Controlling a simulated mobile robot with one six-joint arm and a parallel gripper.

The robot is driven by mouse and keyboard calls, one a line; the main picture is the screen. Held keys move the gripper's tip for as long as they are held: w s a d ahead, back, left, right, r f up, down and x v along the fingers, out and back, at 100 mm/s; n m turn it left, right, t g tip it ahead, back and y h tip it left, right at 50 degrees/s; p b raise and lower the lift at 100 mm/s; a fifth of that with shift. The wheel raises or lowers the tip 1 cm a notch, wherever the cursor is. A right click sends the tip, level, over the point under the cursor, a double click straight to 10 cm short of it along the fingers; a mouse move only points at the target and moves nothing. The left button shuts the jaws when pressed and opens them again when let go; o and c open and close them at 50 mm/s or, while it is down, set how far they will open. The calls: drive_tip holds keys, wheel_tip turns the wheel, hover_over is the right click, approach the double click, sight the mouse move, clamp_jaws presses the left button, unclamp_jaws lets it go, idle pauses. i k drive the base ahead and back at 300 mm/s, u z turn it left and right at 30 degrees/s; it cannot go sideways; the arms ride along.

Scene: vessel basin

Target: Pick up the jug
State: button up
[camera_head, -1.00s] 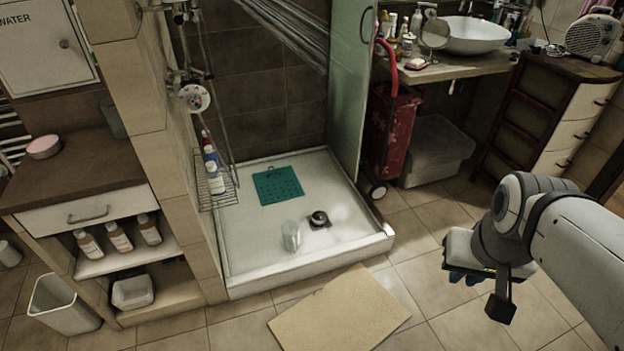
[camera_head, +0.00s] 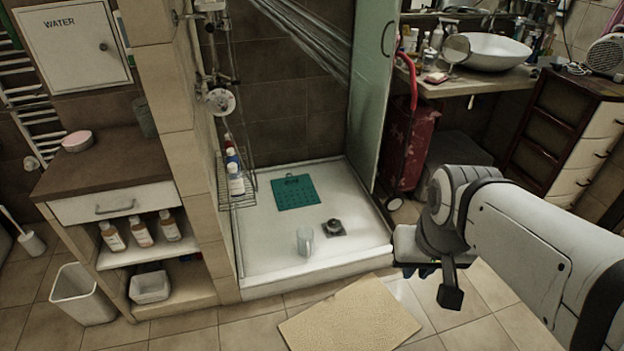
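A clear, see-through vessel (camera_head: 304,241), which looks like the jug, stands upright in the white shower tray (camera_head: 275,252) near its front edge. Whether it has a handle is too small to tell. My gripper (camera_head: 428,271) is at the right, in front of the tray's right corner in the picture and apart from the vessel. It points down, and its fingers are mostly hidden behind its own body, so I cannot see whether they are open.
A dark drain piece (camera_head: 333,228) lies right of the vessel, and a green mat (camera_head: 295,192) lies behind it. A glass panel (camera_head: 370,95) and red cart (camera_head: 411,145) stand at the right. A wire rack (camera_head: 237,195) with bottles hangs left. A beige mat (camera_head: 350,318) lies in front.

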sight(306, 235)
drive_tip(key=i, duration=0.95)
drive_tip(key=u, duration=0.1)
